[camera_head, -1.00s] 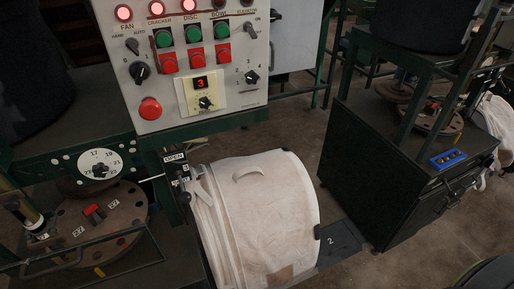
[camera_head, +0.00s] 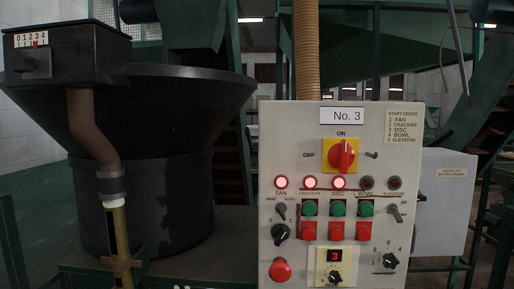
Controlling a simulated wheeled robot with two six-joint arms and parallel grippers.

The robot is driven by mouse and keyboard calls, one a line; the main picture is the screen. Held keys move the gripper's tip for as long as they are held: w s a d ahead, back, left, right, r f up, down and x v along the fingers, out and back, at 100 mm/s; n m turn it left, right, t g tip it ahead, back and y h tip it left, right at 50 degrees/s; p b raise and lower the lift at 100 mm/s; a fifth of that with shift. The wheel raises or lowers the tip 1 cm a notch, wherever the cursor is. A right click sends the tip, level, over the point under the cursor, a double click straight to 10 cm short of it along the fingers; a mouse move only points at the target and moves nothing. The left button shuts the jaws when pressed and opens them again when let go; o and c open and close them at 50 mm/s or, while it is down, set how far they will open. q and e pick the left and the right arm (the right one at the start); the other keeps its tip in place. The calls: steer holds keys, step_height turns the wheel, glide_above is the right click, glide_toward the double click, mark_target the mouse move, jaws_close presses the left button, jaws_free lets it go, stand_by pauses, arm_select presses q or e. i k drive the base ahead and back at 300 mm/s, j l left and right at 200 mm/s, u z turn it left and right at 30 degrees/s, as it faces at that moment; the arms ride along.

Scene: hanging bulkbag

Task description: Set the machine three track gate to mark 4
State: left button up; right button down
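The No. 3 control panel (camera_head: 350,200) stands at centre right under a "No. 3" label (camera_head: 341,116). At the upper left, a black box (camera_head: 55,58) on the rim of a dark hopper (camera_head: 190,90) carries a small white scale (camera_head: 31,40) marked 0 to 4. A small red pointer (camera_head: 36,43) on the scale appears near 3; it is too small to read exactly. A dark block or handle (camera_head: 29,64) sits on the box front below the scale. Neither of my grippers is in view.
A brown pipe (camera_head: 95,130) runs down from the box into a yellowish tube (camera_head: 120,240). A dark drum (camera_head: 150,205) stands below the hopper. A grey cabinet (camera_head: 440,200) is right of the panel, and green framework surrounds the area.

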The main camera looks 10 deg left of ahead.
mark_target(35, 63)
steer(key=u, duration=1.35)
